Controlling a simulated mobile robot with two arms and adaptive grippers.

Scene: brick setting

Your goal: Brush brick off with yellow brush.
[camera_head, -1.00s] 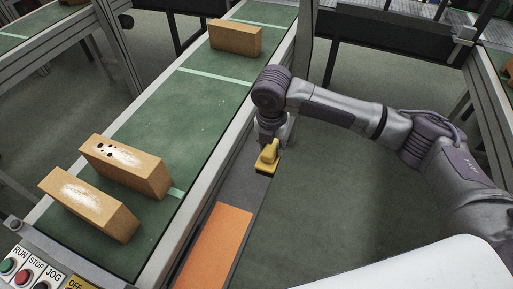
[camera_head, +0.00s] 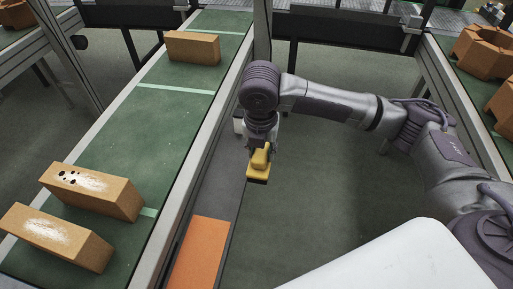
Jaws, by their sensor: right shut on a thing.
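A yellow brush (camera_head: 259,163) hangs below my right gripper (camera_head: 261,146), which is shut on it. The brush is above the grey side ledge, right of the conveyor, and touches no brick. Two tan bricks with white dusty patches stand at the lower left of the green conveyor belt. The farther dusty brick (camera_head: 104,199) also has several black spots or holes. The nearer dusty brick (camera_head: 77,250) is cut slightly by the left edge. A clean-looking brick (camera_head: 193,48) stands farther up the belt. My left gripper is out of view.
The green conveyor belt (camera_head: 165,125) has a raised metal rail (camera_head: 196,165) on its right side. An orange pad (camera_head: 200,255) lies on the grey ledge. More shaped bricks (camera_head: 482,52) are at the upper right. The middle of the belt is clear.

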